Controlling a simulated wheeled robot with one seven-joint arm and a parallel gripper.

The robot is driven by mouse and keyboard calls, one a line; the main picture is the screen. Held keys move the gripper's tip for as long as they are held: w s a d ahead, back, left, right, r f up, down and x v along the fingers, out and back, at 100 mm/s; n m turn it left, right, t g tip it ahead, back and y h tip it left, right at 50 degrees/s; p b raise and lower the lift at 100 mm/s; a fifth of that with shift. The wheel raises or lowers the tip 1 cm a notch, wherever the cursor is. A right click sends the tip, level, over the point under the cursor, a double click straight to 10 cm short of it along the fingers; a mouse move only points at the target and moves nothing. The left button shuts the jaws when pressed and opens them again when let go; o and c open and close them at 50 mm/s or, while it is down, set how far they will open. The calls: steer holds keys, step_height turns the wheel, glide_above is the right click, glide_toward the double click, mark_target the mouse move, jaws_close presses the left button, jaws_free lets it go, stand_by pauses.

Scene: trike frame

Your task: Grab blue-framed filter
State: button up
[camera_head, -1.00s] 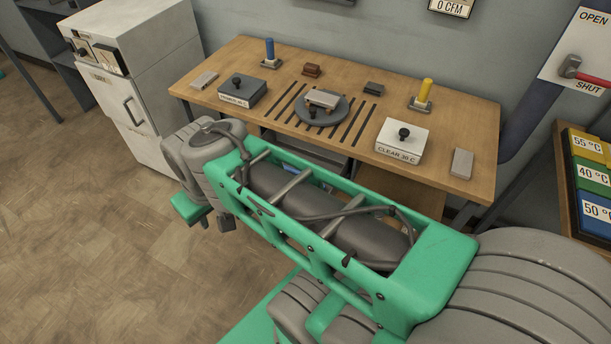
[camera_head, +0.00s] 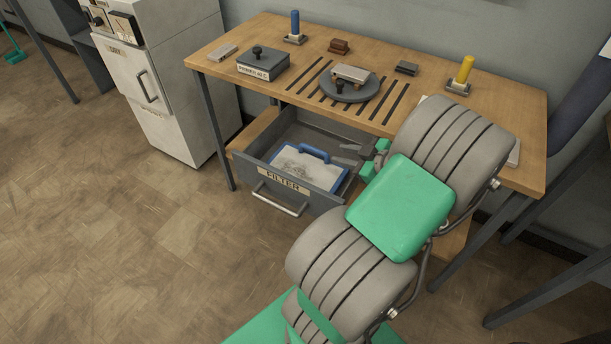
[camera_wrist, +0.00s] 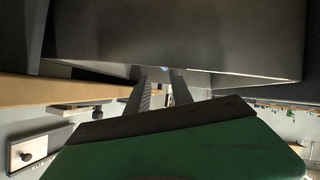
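The blue-framed filter (camera_head: 294,170) lies in the pulled-out grey drawer (camera_head: 265,180) labelled FILTER, under the wooden bench. It has a pale, smudged face and a raised blue handle (camera_head: 315,153) on its far side. My gripper (camera_head: 343,154) is at the right of the drawer, its grey fingers pointing left near the handle. Whether they touch it cannot be told. In the wrist view my gripper's two fingers (camera_wrist: 162,86) stand apart with nothing visible between them. The filter cannot be made out there; a large dark panel fills the top.
The bench (camera_head: 215,58) stands above the drawer. It carries a black-knobbed primer box (camera_head: 263,66), a round grey plate (camera_head: 350,90), a blue cylinder (camera_head: 295,24) and a yellow cylinder (camera_head: 464,70). A white cabinet (camera_head: 165,75) stands left. Floor in front is clear.

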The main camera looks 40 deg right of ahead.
mark_target(318, 151)
steer(key=x, duration=1.1)
steer(key=shift+w+a+f, duration=0.15)
steer(key=shift+w+a, duration=0.1)
steer(key=shift+a, duration=0.1)
jaws_close()
